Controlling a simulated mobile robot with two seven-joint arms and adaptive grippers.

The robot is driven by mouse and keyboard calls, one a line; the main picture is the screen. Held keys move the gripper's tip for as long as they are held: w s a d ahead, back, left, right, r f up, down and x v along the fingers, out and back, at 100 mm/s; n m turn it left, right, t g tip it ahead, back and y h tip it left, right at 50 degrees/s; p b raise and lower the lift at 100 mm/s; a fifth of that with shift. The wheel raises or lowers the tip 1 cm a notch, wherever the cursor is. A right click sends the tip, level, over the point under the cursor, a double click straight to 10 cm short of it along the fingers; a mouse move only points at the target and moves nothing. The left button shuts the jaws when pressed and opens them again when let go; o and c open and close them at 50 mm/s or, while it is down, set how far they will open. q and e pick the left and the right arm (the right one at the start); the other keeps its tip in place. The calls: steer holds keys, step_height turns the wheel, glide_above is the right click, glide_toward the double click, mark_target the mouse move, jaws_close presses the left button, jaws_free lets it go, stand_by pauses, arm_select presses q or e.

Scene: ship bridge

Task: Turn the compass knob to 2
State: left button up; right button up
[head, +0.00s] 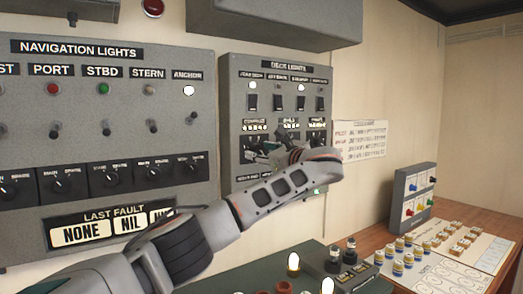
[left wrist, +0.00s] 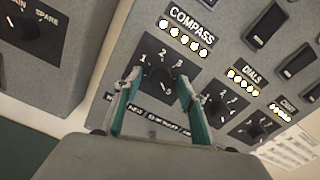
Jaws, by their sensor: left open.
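The compass knob (left wrist: 157,84) is a dark knob on a black dial plate under the COMPASS label (left wrist: 192,25) in the left wrist view. The figures 1, 2 and 3 run along the upper side of its dial. I cannot tell clearly which figure it points to. My left gripper (left wrist: 158,90) is open, with one teal-lined finger to each side of the knob. I cannot tell whether either finger touches it. In the head view my left gripper (head: 275,155) is in front of the lower left of the DECK LIGHTS panel (head: 231,100) and hides the knob.
The dials knob (left wrist: 216,110) and another knob (left wrist: 256,131) sit close by in the same row. The navigation lights panel (head: 110,88) stands to the left. A wooden desk (head: 455,218) with small coloured pieces and a switch box (head: 408,195) is at the lower right.

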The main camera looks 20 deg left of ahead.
arm_select(q)
steer(key=c, duration=1.1)
steer(key=shift+f, duration=0.15)
